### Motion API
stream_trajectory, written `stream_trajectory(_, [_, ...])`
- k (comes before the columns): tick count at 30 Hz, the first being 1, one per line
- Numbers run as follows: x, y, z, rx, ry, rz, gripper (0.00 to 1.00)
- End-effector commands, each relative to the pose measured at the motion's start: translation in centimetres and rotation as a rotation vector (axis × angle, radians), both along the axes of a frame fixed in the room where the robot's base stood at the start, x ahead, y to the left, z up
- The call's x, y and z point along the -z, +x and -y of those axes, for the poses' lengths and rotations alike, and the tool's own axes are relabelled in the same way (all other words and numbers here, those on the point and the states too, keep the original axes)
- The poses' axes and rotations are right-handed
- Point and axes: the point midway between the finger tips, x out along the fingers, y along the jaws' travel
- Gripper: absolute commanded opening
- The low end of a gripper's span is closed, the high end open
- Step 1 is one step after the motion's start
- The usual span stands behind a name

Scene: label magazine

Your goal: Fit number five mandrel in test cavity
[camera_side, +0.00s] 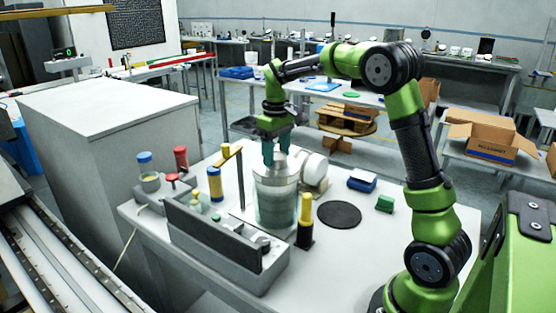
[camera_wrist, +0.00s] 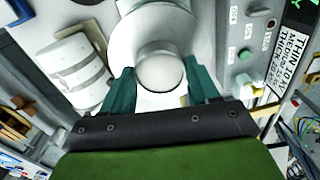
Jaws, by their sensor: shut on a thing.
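My gripper (camera_side: 277,153) points straight down above the table, with its teal fingers around the top of a grey, round piece. In the wrist view its fingers (camera_wrist: 161,88) close from both sides on this pale, round-topped piece (camera_wrist: 160,71). No number shows on it, so I cannot tell whether it is the number five mandrel. In the side view it meets the top of a wide, translucent grey cylinder (camera_side: 275,203); whether it is inside or just above is unclear. A long grey fixture (camera_side: 225,243) with a dark front plate stands in front. I cannot identify the test cavity.
A white roll (camera_side: 314,170) lies right behind the cylinder. A yellow-and-black post (camera_side: 305,222) stands close at its right, and a yellow-and-blue one (camera_side: 215,184) at its left. A black disc (camera_side: 340,214) and a green block (camera_side: 384,204) lie further right. The table's front right is clear.

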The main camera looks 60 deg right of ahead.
Motion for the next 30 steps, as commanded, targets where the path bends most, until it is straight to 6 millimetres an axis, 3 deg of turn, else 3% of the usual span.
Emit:
stream_trajectory(3, [0.1,0.0,0.0,0.001,0.0,0.003,0.0])
stream_trajectory(4, [0.1,0.0,0.0,0.001,0.0,0.003,0.62])
stream_trajectory(9, [0.1,0.0,0.0,0.001,0.0,0.002,0.88])
stream_trajectory(20, [0.0,0.0,0.0,-0.001,0.0,-0.002,0.9])
stream_trajectory(26, [-2.9,0.0,0.0,0.0,-0.001,0.004,0.9])
stream_trajectory(30, [-6.4,0.1,0.0,0.001,-0.002,0.006,0.9])
